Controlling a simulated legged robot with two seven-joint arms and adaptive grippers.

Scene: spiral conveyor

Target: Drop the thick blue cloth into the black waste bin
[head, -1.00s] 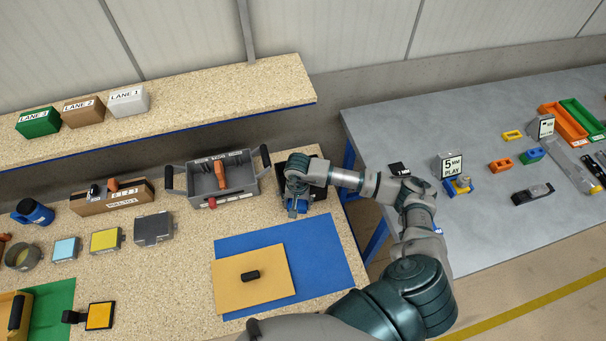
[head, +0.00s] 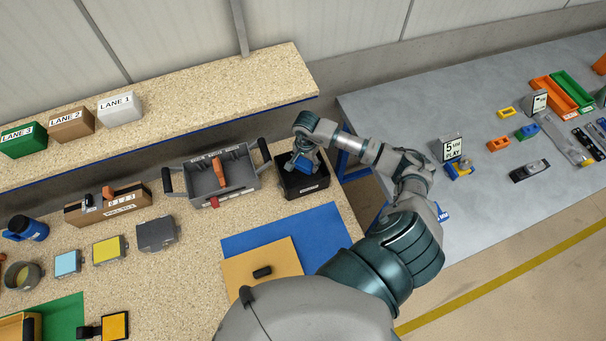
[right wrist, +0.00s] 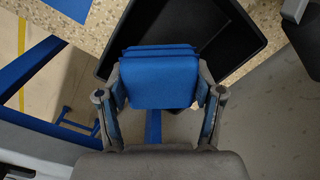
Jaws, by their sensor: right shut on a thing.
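The thick blue cloth (right wrist: 160,78) is a folded blue pad, held between the two fingers of my right gripper (right wrist: 158,100) in the right wrist view. In the head view my right gripper (head: 306,163) points down over the black waste bin (head: 318,187), at the right end of the speckled bench. The open bin (right wrist: 236,68) lies behind the cloth in the right wrist view. The cloth is mostly hidden by the gripper in the head view, and I cannot tell how far it is below the rim. My left gripper is not in view.
A grey tote (head: 232,187) with an orange-handled tool stands just left of the bin. A blue mat (head: 325,225) with a tan board (head: 280,278) lies in front. A raised shelf (head: 210,107) runs behind. A grey table (head: 400,110) stands to the right across a gap.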

